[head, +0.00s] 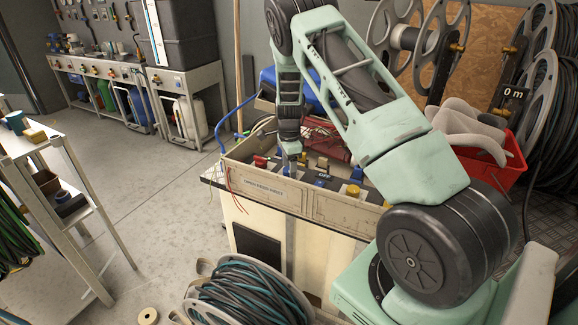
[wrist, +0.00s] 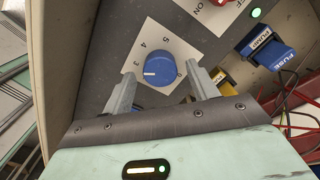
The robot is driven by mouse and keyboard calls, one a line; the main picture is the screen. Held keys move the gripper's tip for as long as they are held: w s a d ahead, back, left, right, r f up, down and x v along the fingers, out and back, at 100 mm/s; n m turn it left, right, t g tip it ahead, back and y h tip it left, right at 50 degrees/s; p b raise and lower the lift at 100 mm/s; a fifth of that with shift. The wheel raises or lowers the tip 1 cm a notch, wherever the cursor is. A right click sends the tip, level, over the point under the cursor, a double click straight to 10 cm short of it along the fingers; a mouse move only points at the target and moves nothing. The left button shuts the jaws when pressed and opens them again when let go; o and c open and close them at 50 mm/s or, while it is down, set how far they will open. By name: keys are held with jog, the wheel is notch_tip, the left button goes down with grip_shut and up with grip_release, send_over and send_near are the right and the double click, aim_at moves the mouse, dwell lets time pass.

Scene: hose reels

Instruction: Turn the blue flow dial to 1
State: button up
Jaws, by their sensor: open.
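The blue flow dial (wrist: 158,67) is round and sits on a white plate with printed numbers, on the grey control panel (wrist: 112,40). A short white mark shows on the dial's lower left; the 5, 4 and 3 are readable at its upper left. The number at the mark is hidden or too small to tell. My gripper (wrist: 162,75) is open, one finger at each side of the dial's near part; I cannot tell whether they touch it. In the head view my gripper (head: 291,150) points down over the panel box (head: 262,187), and I cannot make out the dial there.
Blue blocks labelled PUMP (wrist: 257,40) and FUSE (wrist: 278,56) stand to the right, with red wires (wrist: 290,100) beside them. A yellow part (wrist: 222,78) is close to the right finger. A red crate (head: 500,165) stands right of the panel box.

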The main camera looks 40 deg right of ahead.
jog(key=shift+f, duration=0.25)
jog(key=c, duration=1)
